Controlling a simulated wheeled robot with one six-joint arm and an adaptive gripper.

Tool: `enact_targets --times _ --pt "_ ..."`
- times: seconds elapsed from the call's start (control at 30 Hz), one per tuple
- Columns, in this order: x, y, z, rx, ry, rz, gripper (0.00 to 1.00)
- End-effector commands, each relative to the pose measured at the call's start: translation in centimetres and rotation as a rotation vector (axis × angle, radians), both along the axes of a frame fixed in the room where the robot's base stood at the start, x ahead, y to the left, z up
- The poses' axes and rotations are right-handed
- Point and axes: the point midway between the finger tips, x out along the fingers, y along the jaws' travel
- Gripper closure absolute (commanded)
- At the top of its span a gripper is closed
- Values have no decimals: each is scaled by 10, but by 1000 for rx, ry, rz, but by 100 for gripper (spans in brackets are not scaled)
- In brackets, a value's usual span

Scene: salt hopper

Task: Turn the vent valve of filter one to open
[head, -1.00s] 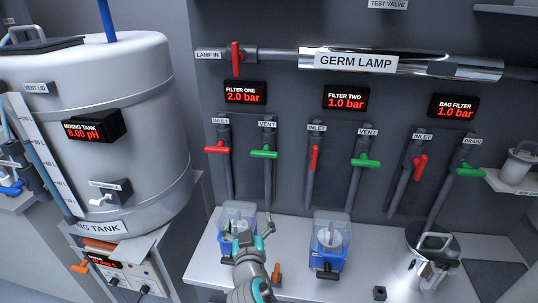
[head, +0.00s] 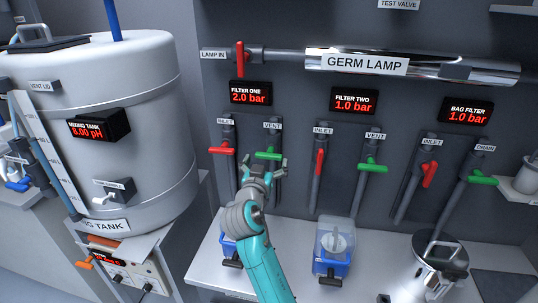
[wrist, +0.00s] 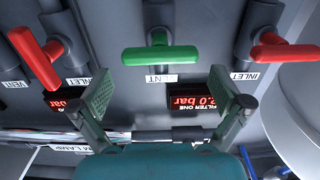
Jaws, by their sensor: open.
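The vent valve of filter one has a green T-handle (head: 268,156) lying crosswise on its dark pipe, under the VENT label. In the wrist view the green handle (wrist: 160,54) lies across the picture beyond the fingers, near its top. My gripper (head: 264,167) is open and empty, just below and in front of the green handle; I see no contact. In the wrist view its two fingers (wrist: 168,98) are spread apart. The filter one display (head: 250,92) reads 2.0 bar.
The red inlet handle (head: 222,150) of filter one is close to the left, also crosswise. The red filter two inlet handle (head: 319,162) stands along its pipe to the right. Filter cups with blue bases (head: 331,265) stand on the bench below.

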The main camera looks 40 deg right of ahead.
Motion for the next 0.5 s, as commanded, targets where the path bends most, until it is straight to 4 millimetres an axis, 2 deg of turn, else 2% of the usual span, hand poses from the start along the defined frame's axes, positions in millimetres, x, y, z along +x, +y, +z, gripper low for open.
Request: enact_targets --times 0.2,0.5 --pt "18 -23 0 0 0 -1 0" --pt "25 -32 0 -1 1 0 0"
